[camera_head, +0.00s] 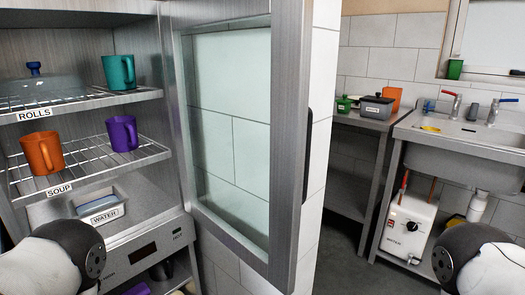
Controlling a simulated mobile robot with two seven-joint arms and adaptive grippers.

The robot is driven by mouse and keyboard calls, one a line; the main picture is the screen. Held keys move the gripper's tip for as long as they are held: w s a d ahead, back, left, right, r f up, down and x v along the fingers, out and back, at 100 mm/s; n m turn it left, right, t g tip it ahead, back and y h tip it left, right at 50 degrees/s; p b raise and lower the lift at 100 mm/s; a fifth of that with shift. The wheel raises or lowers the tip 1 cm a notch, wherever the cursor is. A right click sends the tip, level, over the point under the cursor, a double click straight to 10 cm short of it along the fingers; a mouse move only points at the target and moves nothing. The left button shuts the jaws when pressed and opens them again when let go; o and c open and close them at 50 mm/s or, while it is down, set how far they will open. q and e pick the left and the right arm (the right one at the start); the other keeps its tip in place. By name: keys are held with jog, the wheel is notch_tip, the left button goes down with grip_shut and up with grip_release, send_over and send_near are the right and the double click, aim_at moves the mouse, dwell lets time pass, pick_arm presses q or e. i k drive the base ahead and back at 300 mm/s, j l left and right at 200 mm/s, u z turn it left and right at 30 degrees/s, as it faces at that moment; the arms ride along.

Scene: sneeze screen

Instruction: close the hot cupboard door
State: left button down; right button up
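The hot cupboard (125,216) stands at the left with its inside exposed. Its door (287,150) is a steel frame around a glass pane, and it stands open, swung out to the right of the shelves. A dark upright handle (307,155) is on the door's outer edge. Rounded white and black parts of my two arms show at the bottom left and bottom right corners. Neither gripper's fingers are in the picture, and nothing of mine is seen touching the door.
Wire shelves hold a teal mug (119,72), an orange mug (42,152) and a purple mug (122,133). A water tray (98,207) sits below them. Right of the door are a steel side table (347,119), a sink (462,155) and a white water heater (408,226). Grey floor shows between.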

aim_at(291, 117)
jog(key=i+l+u, duration=0.25)
jog(key=l+u, duration=0.2)
jog(key=i+l+u, duration=0.15)
jog(key=l+u, duration=0.25)
jog(key=l, duration=0.2)
jog(key=i+l+u, duration=0.1)
jog(key=l+u, duration=0.35)
jog(key=l, duration=0.15)
jog(key=l+u, duration=0.4)
jog(key=l, duration=0.2)
jog(key=k+l+u, duration=0.15)
jog(key=l+u, duration=0.3)
jog(key=l, duration=0.15)
